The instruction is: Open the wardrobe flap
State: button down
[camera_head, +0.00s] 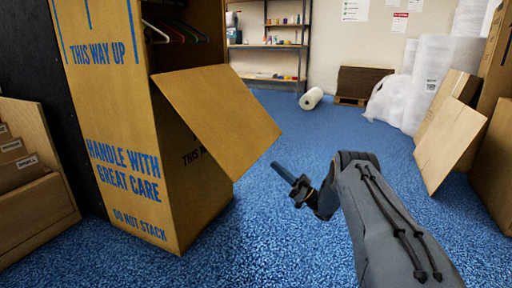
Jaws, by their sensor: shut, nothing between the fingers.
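The wardrobe carton (120,130) is a tall brown box with blue print, standing at the left. Its flap (222,112) sticks out from the front at an angle, tilted outward and down. Above the flap the carton's opening shows several coloured hangers (172,32) inside. Part of the print on the carton's front is hidden behind the flap. My gripper (278,169) is shut and empty. It is in the picture's middle, just below and right of the flap's lower corner, and appears apart from it.
A shelf rack (268,46) stands at the back wall. A white roll (311,98) lies on the blue floor. Wrapped white rolls (430,75) and leaning cardboard (448,145) stand at the right. A box bin (35,205) is at the far left. The middle floor is clear.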

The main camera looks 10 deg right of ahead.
aim_at(259, 151)
jog(key=b+x, duration=0.1)
jog(key=x, duration=0.2)
jog(key=b+x, duration=0.1)
jog(key=x, duration=0.3)
jog(key=b+x, duration=0.1)
jog(key=x, duration=0.2)
jog(key=shift+w, duration=0.4)
